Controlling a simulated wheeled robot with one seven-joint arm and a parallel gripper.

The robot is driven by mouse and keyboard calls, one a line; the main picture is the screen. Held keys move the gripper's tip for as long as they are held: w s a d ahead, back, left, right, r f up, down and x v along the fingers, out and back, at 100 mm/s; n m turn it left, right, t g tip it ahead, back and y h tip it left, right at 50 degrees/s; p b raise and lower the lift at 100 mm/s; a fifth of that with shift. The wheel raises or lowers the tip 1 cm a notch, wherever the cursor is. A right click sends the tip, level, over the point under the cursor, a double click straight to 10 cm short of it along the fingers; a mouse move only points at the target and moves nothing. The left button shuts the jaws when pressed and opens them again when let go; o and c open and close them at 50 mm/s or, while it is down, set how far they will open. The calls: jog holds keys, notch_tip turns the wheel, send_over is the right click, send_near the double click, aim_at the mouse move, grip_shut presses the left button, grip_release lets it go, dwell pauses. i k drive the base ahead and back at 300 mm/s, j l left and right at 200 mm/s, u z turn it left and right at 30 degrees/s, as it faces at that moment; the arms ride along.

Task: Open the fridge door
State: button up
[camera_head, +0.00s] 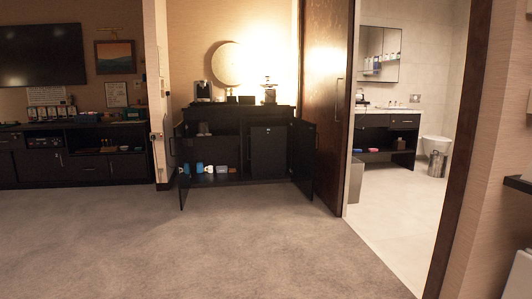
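The small black fridge (268,150) stands inside the right part of a dark minibar cabinet (237,183), across the room. Its front looks flat and shut, with a small light mark near its top. The cabinet's left door (183,172) and right door (303,160) are swung open to either side of the front. The right door stands close beside the fridge. The fridge's handle and hinge side are too dark and small to tell. My gripper is not in this view.
Grey carpet (230,245) is clear up to the cabinet. Cups (199,168) stand on the cabinet's lower left shelf. A tall brown wooden door (326,95) is at its right, beside a bathroom opening. A dark sideboard (80,165) stands at left.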

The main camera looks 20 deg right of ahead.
aim_at(268, 144)
jog(key=i+z, duration=0.25)
jog(key=i, duration=3.2)
jog(key=i+j, duration=0.1)
jog(key=i, duration=1.2)
jog(key=i+z, duration=0.1)
jog(key=i, duration=1.2)
jog(key=i+j, duration=0.15)
jog(key=i, duration=1.2)
